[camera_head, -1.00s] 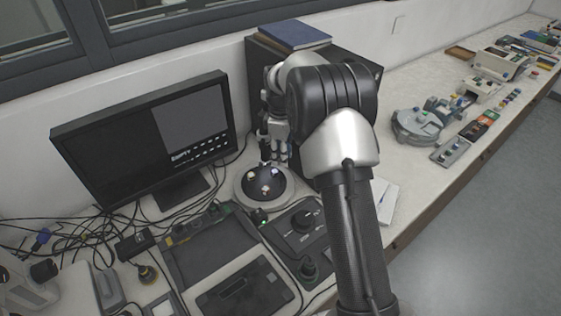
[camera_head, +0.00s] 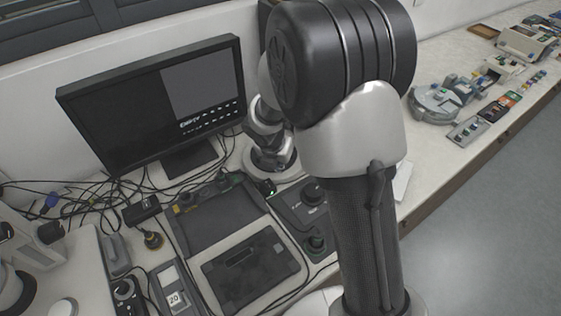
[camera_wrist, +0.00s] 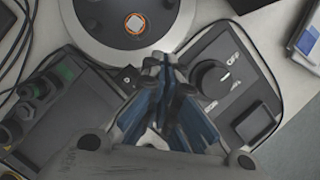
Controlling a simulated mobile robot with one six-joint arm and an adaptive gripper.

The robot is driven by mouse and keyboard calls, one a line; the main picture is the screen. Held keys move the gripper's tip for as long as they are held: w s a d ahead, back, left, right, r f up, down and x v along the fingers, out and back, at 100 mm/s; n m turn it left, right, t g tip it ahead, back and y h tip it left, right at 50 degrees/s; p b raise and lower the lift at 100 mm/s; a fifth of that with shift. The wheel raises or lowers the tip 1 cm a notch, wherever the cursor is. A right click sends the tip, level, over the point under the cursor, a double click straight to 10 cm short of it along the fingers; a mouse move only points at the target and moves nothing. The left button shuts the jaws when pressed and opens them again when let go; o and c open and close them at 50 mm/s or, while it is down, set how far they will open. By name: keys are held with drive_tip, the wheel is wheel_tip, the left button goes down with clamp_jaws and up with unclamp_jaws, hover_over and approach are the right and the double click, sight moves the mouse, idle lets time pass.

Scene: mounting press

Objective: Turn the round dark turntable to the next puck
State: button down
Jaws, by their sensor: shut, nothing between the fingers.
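The round dark turntable (camera_wrist: 105,22) is at the top of the wrist view, cut off by the edge, inside a pale round base (camera_wrist: 75,35). One puck (camera_wrist: 135,23), pale with an orange outline, sits on it. My gripper (camera_wrist: 166,62) is shut and empty, its fingertips pointing at the base's near rim. I cannot tell whether they touch it. In the head view, my arm hides most of the turntable, and only part of the pale base (camera_head: 258,166) shows. The fingers are not clear there.
A control box with an OFF-marked knob (camera_wrist: 211,78) lies close to the right of my fingers. A dark panel with buttons (camera_wrist: 40,98) is at left. The monitor (camera_head: 150,105) stands behind, with loose cables (camera_head: 75,200) around it.

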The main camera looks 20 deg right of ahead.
sight(287, 167)
drive_tip(key=b+x, duration=0.2)
drive_tip(key=x, duration=0.4)
drive_tip(key=shift+f, duration=0.2)
drive_tip(key=shift+w+d+r, duration=0.15)
drive_tip(key=shift+w+d, duration=0.25)
drive_tip(key=shift+w, duration=0.1)
drive_tip(key=shift+w+d+r, duration=0.15)
drive_tip(key=shift+w+d, duration=0.25)
drive_tip(key=shift+w, duration=0.1)
drive_tip(key=shift+w+d, duration=0.4)
drive_tip(key=shift+w, duration=0.15)
drive_tip(key=shift+r, duration=0.15)
